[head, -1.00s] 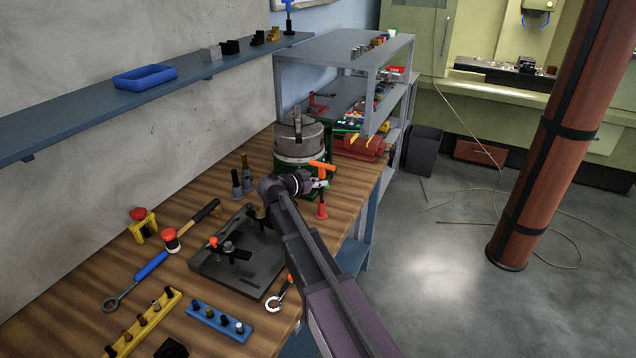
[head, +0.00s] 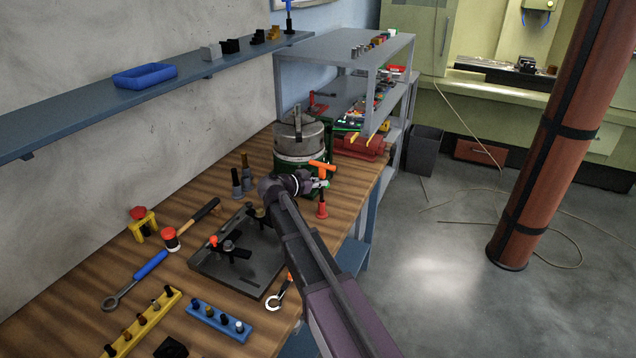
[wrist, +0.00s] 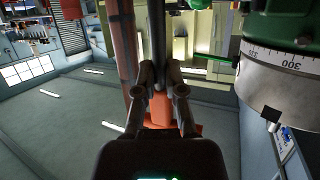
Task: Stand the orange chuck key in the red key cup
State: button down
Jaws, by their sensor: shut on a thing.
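The orange chuck key (head: 322,168) is upright in the head view, its T-handle just above my gripper (head: 319,184). My gripper is shut on it. The red key cup (head: 322,210) stands on the bench near its right edge, directly below my gripper in the picture. I cannot tell whether the key's tip is inside the cup. In the wrist view, which looks upside down, my gripper (wrist: 164,92) closes around the key's dark shank (wrist: 158,45), with the orange handle (wrist: 160,112) below the fingers. I cannot make out the cup there.
The green and grey chuck unit (head: 300,145) stands close behind my gripper. A dark fixture plate (head: 240,265) lies left of my arm. Two dark tool holders (head: 240,180), a mallet (head: 190,228) and a wrench (head: 135,280) are further left. Grey shelving (head: 370,55) stands behind.

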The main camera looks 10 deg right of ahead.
jog(key=shift+f+b, duration=2.4)
dwell(2.1)
